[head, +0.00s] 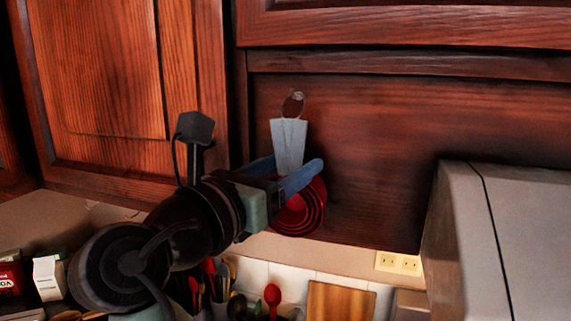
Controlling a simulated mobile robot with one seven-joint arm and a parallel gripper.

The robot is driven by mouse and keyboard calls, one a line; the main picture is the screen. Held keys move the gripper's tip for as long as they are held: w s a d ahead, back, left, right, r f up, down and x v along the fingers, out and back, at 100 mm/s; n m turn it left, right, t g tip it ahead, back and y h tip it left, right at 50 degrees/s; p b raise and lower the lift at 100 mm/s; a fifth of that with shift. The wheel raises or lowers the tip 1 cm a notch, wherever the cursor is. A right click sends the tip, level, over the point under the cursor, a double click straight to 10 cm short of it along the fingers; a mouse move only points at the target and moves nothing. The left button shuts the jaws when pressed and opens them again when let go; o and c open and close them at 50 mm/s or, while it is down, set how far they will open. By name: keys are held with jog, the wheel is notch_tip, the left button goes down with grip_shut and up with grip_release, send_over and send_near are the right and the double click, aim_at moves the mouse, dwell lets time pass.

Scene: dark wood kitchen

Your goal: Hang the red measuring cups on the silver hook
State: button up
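The red measuring cups (300,212) hang nested below my gripper (296,170), in front of the dark wood panel. A pale grey, handle-like piece (289,140) rises from between the blue fingers, one in front and one behind, and appears to be the cups' handles. My gripper looks shut on it. A small, shiny, rounded piece, likely the silver hook (292,103), shows on the panel just above the top of the handles. I cannot tell whether they touch. My near finger hides part of the cups.
A wood cabinet door (100,80) is at the left, and a large grey box-like body (500,240) juts out at the lower right. Utensils (210,280), a cutting board (340,302) and an outlet (398,263) are below. The panel right of the cups is clear.

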jog(key=shift+o, duration=0.5)
jog(key=shift+w+f, duration=0.1)
jog(key=shift+f, duration=0.1)
jog(key=shift+s+r, duration=0.15)
jog(key=shift+s, duration=0.05)
jog(key=shift+w, duration=0.1)
jog(key=shift+a, duration=0.1)
jog(key=shift+r, duration=0.1)
